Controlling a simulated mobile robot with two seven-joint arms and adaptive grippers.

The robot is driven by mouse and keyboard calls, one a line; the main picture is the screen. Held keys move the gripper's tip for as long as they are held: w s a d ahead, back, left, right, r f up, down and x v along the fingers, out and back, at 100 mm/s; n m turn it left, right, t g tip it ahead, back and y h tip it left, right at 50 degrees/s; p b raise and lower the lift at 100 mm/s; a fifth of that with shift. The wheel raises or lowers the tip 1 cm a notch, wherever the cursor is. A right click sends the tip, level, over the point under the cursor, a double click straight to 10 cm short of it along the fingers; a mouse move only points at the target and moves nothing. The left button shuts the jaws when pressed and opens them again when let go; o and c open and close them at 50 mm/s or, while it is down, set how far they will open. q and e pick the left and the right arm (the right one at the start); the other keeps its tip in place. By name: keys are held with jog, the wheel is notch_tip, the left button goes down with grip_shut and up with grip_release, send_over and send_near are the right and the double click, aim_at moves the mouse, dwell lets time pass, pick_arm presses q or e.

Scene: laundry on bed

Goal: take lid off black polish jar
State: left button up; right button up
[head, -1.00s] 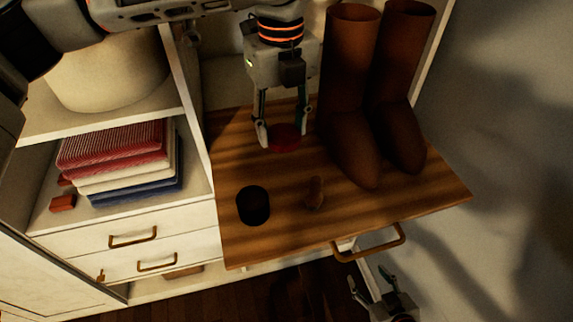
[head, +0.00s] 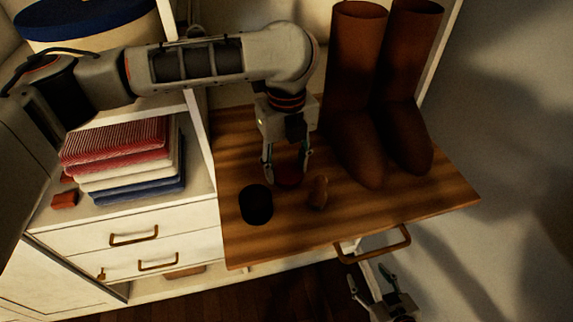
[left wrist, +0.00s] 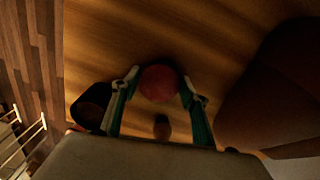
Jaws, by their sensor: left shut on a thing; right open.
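The black polish jar (head: 256,206) stands upright on the wooden pull-out shelf, left of my left gripper (head: 287,176). It is partly hidden behind a finger in the left wrist view (left wrist: 91,106). I cannot tell in this light whether its top is covered. My left gripper points down and is shut on a round dark red thing (left wrist: 158,82), with one finger on each side. I cannot tell whether this is a lid or a whole red jar, or whether it touches the shelf. My right gripper (head: 369,277) is open and empty, low in front of the shelf.
A small brown knobbed thing (head: 318,192) stands right of the jar. Tall brown boots (head: 357,130) fill the shelf's back right. Folded cloths (head: 120,165) lie on the left shelf. The wooden shelf (head: 420,205) is bare at front right, above a handle (head: 385,246).

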pick_arm(q)
jog(key=o, duration=1.1)
jog(key=shift+f, duration=0.1)
jog(key=shift+o, duration=0.7)
pick_arm(e)
jog(key=shift+s+d+f, duration=0.15)
jog(key=shift+d+f, duration=0.05)
jog(key=shift+f, duration=0.1)
